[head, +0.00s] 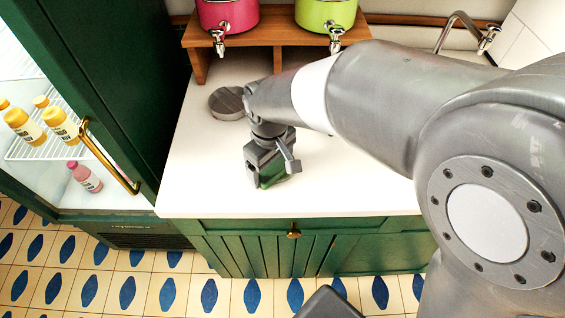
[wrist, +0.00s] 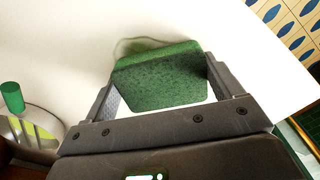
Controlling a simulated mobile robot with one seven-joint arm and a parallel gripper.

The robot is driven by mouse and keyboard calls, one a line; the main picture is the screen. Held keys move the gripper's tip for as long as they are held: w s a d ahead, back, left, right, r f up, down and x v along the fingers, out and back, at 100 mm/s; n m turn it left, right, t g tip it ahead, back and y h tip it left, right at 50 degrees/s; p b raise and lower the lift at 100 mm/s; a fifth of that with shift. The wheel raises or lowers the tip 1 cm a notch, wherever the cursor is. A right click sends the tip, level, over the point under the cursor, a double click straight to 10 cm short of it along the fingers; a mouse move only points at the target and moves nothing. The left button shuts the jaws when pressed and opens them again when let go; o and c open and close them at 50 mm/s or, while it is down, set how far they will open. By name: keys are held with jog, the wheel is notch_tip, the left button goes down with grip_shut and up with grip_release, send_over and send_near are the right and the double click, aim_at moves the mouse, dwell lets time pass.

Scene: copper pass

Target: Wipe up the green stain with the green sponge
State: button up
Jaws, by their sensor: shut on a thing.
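My gripper (head: 271,174) is low over the white counter, near its front edge. It is shut on the green sponge (wrist: 160,82), which sits between the two fingers in the wrist view. A little of the sponge (head: 270,181) also shows green between the fingers in the head view. The green stain (wrist: 134,45) shows in the wrist view as a pale green patch with a darker outline, just beyond the sponge's far edge. The sponge covers or hides part of it. The stain cannot be made out in the head view. Whether the sponge presses on the counter is unclear.
A round grey disc (head: 227,103) lies on the counter behind my gripper. A wooden stand (head: 278,30) holds a pink dispenser (head: 228,12) and a lime one (head: 327,12). A glass-fronted fridge with a brass handle (head: 108,158) stands left. A green cylinder (wrist: 12,97) shows in the wrist view.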

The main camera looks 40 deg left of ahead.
jog(key=shift+s+a, duration=0.35)
jog(key=shift+s+a+f, duration=0.1)
jog(key=shift+s+a, duration=0.7)
jog(key=shift+s, duration=0.05)
jog(key=shift+s+a, duration=0.2)
jog(key=shift+a, duration=0.05)
jog(key=shift+s+a, duration=0.25)
jog(key=shift+s, duration=0.05)
jog(key=shift+s+a, duration=0.25)
jog(key=shift+a, duration=0.05)
jog(key=shift+s+a, duration=0.2)
jog(key=shift+s, duration=0.05)
jog(key=shift+w+d, duration=0.15)
jog(key=shift+w, duration=0.05)
jog(key=shift+w+d, duration=3.65)
notch_tip(320, 180, up, 8)
